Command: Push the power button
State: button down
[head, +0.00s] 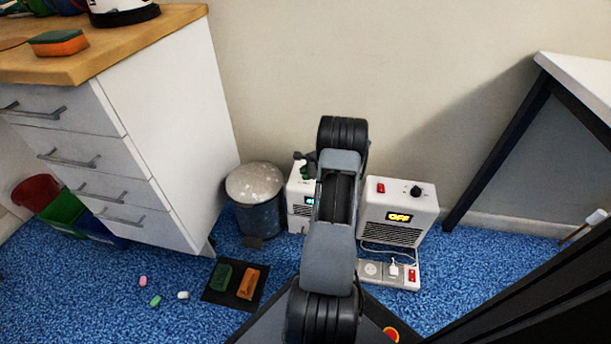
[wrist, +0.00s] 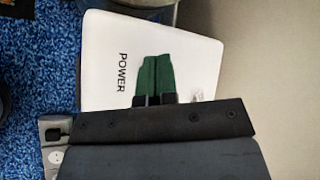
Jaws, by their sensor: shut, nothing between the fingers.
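A white box (head: 295,207) with a small blue display stands on the floor, partly hidden behind my arm in the head view. In the wrist view its white top (wrist: 105,48) carries the printed word POWER (wrist: 122,73). My gripper (head: 305,170) is over that top, and its green fingertips (wrist: 154,60) are shut together beside the word, with nothing between them. I cannot tell whether they touch the top. No power button is visible on this top; my fingers cover part of it.
A second white box (head: 375,212) with a red switch, black knob and OFF display stands to the right. A power strip (head: 371,270) lies in front. A bin (head: 258,213) stands left, beside a drawer cabinet (head: 172,120). A dark mat (head: 219,293) holds two blocks.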

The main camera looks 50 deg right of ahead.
aim_at(305, 177)
jog(key=shift+r, duration=0.1)
jog(key=shift+r+p, duration=1.95)
jog(key=shift+r, duration=1)
jog(key=w+a+r+n+g+y+p, duration=0.1)
jog(key=a+r+n+g+p, duration=0.1)
jog(key=a+r+n+p, duration=0.85)
jog(key=a+r+n+g+y+p, duration=0.15)
jog(key=a+r+p, duration=0.45)
jog(key=a+r, duration=1.1)
jog(key=s+a+r+n+h+p, duration=0.1)
jog(key=s+a+r+n+p, duration=0.3)
jog(key=r, duration=0.6)
jog(key=s+a+r+n+g+h+p, duration=0.1)
jog(key=s+a+r+n+h+p, duration=0.1)
jog(key=s+r+p, duration=0.5)
jog(key=s+a+r+n+g+h+p, duration=0.1)
jog(key=s+a+r+n+p, duration=0.4)
jog(key=r, duration=0.9)
jog(key=s+n+p, duration=0.1)
jog(key=p, duration=0.2)
jog(key=shift+s+a+n+p, duration=0.25)
jog(key=shift+a+n+p, duration=0.05)
jog(key=shift+a+p, duration=0.05)
